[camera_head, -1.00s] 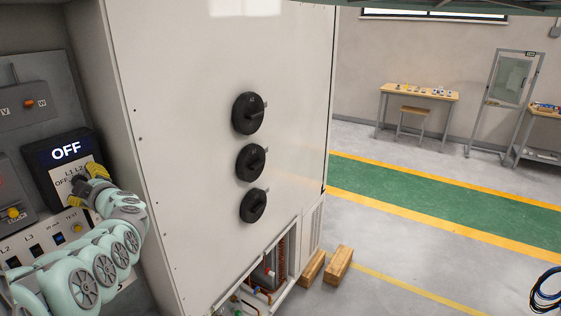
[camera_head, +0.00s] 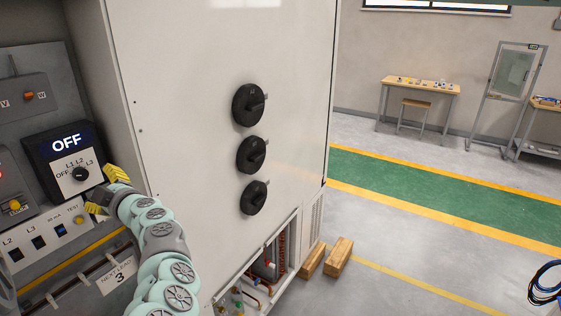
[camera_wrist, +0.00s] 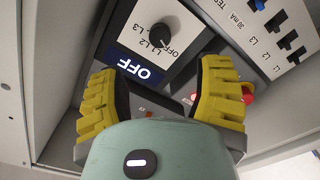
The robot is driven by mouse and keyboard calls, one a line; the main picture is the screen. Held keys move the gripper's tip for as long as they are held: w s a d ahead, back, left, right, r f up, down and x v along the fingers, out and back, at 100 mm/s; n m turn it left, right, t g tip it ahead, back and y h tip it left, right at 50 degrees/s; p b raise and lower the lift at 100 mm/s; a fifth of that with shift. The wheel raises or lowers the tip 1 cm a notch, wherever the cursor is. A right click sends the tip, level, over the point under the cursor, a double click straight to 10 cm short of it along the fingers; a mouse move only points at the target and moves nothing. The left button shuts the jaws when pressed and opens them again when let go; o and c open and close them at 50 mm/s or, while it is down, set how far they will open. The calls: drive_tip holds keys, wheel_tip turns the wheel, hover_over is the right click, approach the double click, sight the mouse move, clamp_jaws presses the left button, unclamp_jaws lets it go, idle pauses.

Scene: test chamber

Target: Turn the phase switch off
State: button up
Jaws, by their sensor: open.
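The phase switch is a black rotary knob (camera_head: 80,173) on a white plate marked OFF, L1, L2 and L3. It also shows in the wrist view (camera_wrist: 160,27). The display (camera_head: 66,143) above it reads OFF, also in the wrist view (camera_wrist: 140,69).
A red button (camera_wrist: 248,94) shows beside one finger in the wrist view. The tall cabinet side (camera_head: 225,50) with three black rotary handles (camera_head: 252,154) stands right of my arm.

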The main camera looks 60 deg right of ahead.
drive_tip(key=shift+s+d, duration=0.15)
drive_tip(key=shift+s, duration=0.9)
drive_tip(key=s+r+p, duration=0.4)
drive_tip(key=s+p, duration=0.1)
drive_tip(key=s, duration=0.3)
drive_tip(key=s+r+p, duration=0.5)
drive_tip(key=s+p, duration=0.1)
drive_tip(key=s, duration=0.2)
drive_tip(key=shift+s+d+p, duration=0.25)
drive_tip(key=shift+s+p, duration=0.05)
drive_tip(key=s+p, duration=0.3)
drive_tip(key=s, duration=1.2)
drive_tip(key=shift+d, duration=0.2)
